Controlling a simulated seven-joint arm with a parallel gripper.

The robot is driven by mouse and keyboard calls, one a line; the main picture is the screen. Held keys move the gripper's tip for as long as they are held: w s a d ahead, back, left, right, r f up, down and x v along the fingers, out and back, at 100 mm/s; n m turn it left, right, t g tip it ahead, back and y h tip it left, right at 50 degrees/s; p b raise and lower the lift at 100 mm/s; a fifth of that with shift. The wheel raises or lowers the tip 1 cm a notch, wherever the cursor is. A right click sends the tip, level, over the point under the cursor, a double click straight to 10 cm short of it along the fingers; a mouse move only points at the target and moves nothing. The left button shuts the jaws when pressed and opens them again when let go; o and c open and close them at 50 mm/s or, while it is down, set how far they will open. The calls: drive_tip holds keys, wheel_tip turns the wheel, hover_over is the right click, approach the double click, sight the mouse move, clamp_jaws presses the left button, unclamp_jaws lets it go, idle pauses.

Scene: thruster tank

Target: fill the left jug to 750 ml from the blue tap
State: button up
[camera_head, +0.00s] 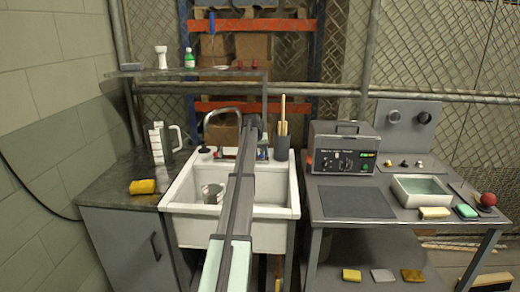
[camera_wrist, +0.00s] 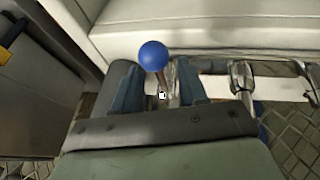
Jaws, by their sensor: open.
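A grey jug (camera_head: 212,193) stands in the left part of the white sink. A second jug (camera_head: 171,138) with a handle stands on the left counter beside a white marked piece. The blue tap's ball knob (camera_wrist: 153,55) sits on a thin metal stem in the wrist view. My gripper (camera_wrist: 156,75) is open, with one finger on each side of the stem; I cannot tell whether either touches it. In the head view my gripper (camera_head: 250,124) is at the back of the sink, right of the curved spout (camera_head: 222,112), and my arm hides part of the taps.
The sink (camera_head: 270,212) has free room on the right. A brush holder (camera_head: 281,148) stands behind its right rim. A yellow sponge (camera_head: 142,187) lies on the left counter. A grey instrument box (camera_head: 343,150) and a tray (camera_head: 422,203) stand on the right table.

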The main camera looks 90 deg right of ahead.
drive_tip(key=shift+d+f, duration=0.1)
drive_tip(key=shift+f, duration=0.1)
drive_tip(key=shift+c, duration=0.2)
clamp_jaws()
